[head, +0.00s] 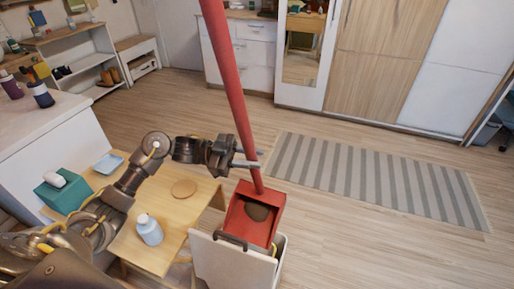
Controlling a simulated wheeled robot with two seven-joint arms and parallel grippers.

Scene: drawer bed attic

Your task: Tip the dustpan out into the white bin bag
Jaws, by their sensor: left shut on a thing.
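The red dustpan (241,229) hangs on its long red handle (226,65), which rises to the top edge of the view. A dark brown heap of dirt (257,211) lies in the pan. My left gripper (250,158) is shut on the lower handle, just above the pan. Below the pan, and partly hidden by it, stands a white, box-like bin or bag (225,266) with a dark grip at its rim. I cannot tell whether the pan touches it. My right gripper is out of view.
A striped rug (370,178) lies at right. The floor around it is clear.

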